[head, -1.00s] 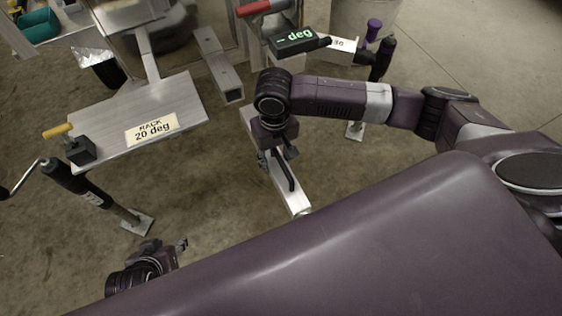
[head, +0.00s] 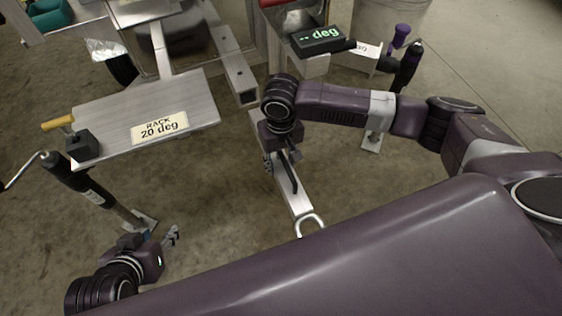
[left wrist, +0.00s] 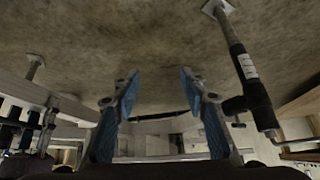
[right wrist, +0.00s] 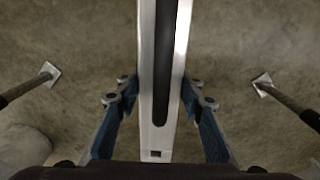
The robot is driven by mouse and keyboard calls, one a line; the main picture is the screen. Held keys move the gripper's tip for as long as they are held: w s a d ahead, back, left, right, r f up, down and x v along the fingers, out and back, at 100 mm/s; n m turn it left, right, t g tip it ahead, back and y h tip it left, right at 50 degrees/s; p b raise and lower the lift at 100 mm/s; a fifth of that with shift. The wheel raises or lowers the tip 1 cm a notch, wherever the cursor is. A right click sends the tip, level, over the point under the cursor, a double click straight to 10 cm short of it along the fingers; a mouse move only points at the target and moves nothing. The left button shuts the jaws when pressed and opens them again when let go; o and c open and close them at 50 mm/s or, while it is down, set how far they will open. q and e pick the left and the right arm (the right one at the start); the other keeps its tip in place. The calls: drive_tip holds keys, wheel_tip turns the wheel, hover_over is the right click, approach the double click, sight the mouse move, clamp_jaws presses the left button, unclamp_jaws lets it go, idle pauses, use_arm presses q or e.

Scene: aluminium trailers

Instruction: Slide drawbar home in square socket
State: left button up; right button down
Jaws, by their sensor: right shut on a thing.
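The drawbar (head: 297,199) is a silver square bar with a dark strip along its top and a U-shaped eye at its near end. My right gripper (head: 281,157) is shut on it near its middle. In the right wrist view the drawbar (right wrist: 148,100) runs between the blue finger pads, with a small square hole near its lower end. The square socket tube (head: 236,75) comes from the trailer. The drawbar's far end appears just beside and below its near end; I cannot tell whether they touch. My left gripper (head: 172,236) is open and empty, also in the left wrist view (left wrist: 158,76).
A "RACK 20 deg" plate (head: 160,128) stands left of the socket. A cranked jack leg (head: 90,188) is below it, near my left gripper. An angle display (head: 316,39) sits at the back. Another jack leg (head: 374,140) stands to the right.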

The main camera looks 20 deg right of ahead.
drive_tip(key=shift+w+r+p, duration=0.1)
drive_tip(key=shift+r+p, duration=0.1)
drive_tip(key=shift+p, duration=0.65)
use_arm(q)
drive_tip(key=s+a+f+g, duration=0.2)
drive_tip(key=s+g, duration=0.1)
drive_tip(key=s, duration=0.4)
drive_tip(key=shift+s+a+f+g+y, duration=0.15)
drive_tip(key=shift+s+g+y, duration=0.15)
drive_tip(key=shift+y, duration=0.1)
use_arm(e)
drive_tip(key=shift+w+a, duration=0.15)
drive_tip(key=shift+w, duration=2.7)
use_arm(q)
drive_tip(key=shift+r+p, duration=0.6)
drive_tip(key=shift+r, duration=0.2)
drive_tip(key=shift+w+f, duration=0.1)
drive_tip(key=shift+f, duration=0.5)
drive_tip(key=shift+f+p, duration=0.1)
drive_tip(key=shift+p, duration=0.2)
